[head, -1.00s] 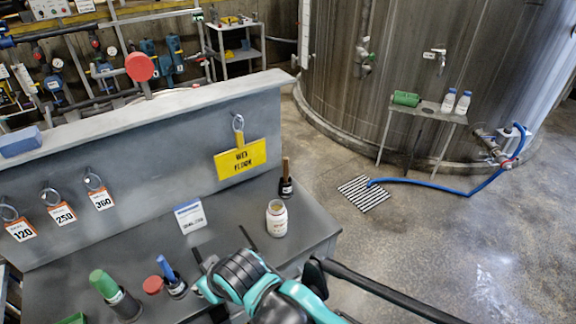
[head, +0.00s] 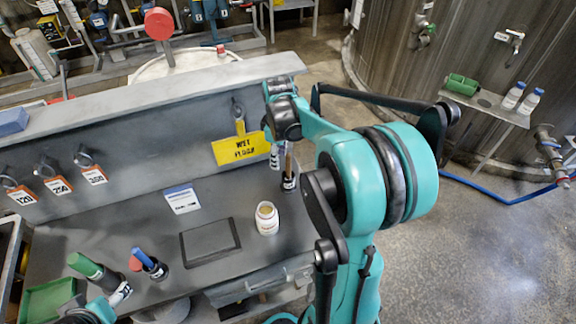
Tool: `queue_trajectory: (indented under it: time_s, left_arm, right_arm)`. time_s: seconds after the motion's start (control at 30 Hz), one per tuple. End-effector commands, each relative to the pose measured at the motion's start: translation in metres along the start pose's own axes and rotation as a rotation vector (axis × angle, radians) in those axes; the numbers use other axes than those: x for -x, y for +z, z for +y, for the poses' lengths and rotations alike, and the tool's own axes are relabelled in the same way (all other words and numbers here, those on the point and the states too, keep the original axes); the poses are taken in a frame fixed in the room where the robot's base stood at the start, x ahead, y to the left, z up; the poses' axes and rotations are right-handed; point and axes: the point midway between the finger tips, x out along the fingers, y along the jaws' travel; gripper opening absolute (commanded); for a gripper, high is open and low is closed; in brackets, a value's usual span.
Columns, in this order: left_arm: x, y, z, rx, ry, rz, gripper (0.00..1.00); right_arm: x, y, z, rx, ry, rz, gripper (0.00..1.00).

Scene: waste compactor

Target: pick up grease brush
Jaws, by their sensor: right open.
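The likely grease brush (head: 288,160) has a slim brown handle standing upright in a small black pot (head: 289,183) at the bench's back right. My right arm arches over from the right, and its gripper (head: 275,154) hangs open by the brush handle, just left of it in the picture. I cannot tell whether the handle is between the fingers. A teal end part of my left arm shows at the bottom left edge, close to a green-handled tool (head: 86,265). Its jaws cannot be made out.
A white jar (head: 267,218) stands in front of the brush pot. A dark flat pad (head: 210,242), a white card (head: 182,199) and a blue-handled pot (head: 150,264) are on the grey bench. A yellow sign (head: 238,150) hangs on the back panel behind.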

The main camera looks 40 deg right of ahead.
Motion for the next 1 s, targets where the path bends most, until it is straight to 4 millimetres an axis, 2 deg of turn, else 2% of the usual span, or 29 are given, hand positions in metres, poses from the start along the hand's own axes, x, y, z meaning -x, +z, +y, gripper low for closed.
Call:
queue_trajectory:
  time_s: [0.03, 0.1, 0.3, 0.57, 0.8, 1.0]
  left_arm:
    - [0.004, -0.003, 0.0, 0.0, 0.0, 0.0, 0.67]
    - [0.004, -0.003, 0.0, 0.0, 0.0, 0.0, 0.67]
    - [0.004, -0.003, 0.0, 0.0, 0.0, 0.0, 0.67]
    - [-0.003, 0.002, 0.0, 0.0, 0.0, 0.0, 0.67]
    - [-0.013, 0.009, 0.0, 0.0, 0.0, 0.0, 0.67]
    - [-0.014, 0.01, 0.0, 0.0, 0.0, 0.0, 0.67]
  right_arm:
    - [-0.004, 0.003, 0.011, 0.016, -0.017, -0.013, 0.41]
    - [-0.011, 0.007, 0.021, 0.044, -0.038, -0.027, 0.41]
    - [-0.026, 0.013, 0.034, 0.084, -0.069, -0.045, 0.41]
    - [-0.056, 0.016, 0.032, 0.088, -0.071, -0.046, 0.41]
    - [-0.092, 0.021, 0.03, 0.088, -0.07, -0.046, 0.41]
    - [-0.102, 0.021, 0.029, 0.087, -0.07, -0.046, 0.41]
